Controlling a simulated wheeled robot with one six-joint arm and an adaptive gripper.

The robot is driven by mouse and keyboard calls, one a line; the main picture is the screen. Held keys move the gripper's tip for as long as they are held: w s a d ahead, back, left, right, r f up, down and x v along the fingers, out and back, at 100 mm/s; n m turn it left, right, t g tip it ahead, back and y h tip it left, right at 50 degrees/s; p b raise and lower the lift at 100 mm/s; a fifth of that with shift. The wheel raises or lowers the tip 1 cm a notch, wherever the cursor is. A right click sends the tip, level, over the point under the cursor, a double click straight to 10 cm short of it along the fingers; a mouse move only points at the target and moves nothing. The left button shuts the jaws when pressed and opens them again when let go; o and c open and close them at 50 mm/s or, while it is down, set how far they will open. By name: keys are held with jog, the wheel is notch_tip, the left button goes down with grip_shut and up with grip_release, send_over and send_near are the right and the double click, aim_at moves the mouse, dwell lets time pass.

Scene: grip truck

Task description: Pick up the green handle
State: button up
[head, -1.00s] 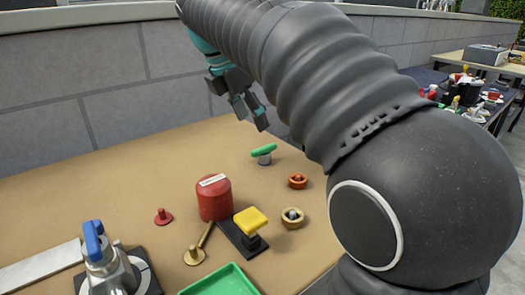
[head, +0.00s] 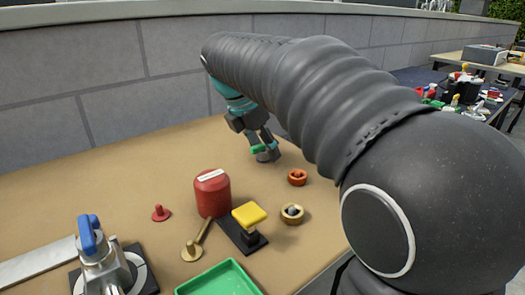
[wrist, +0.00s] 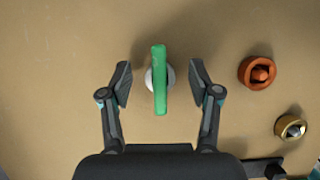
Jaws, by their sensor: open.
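The green handle (wrist: 160,80) is a slim bar on a round grey base (wrist: 149,79), standing on the tan table. In the wrist view it lies lengthwise between the two fingers of my gripper (wrist: 160,82), with a gap on each side. My gripper is open and does not visibly touch the bar. In the head view my gripper (head: 264,146) is down at the green handle (head: 258,149), and its fingers hide part of it.
An orange ring-shaped piece (head: 297,177) and a brass one (head: 292,213) stand nearby. A red cylinder (head: 212,193), a yellow-topped piece (head: 249,214), a small red knob (head: 160,213) and a green tray (head: 220,280) are nearer the front. A grey wall (head: 120,90) runs behind the table.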

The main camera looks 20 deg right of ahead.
grip_shut()
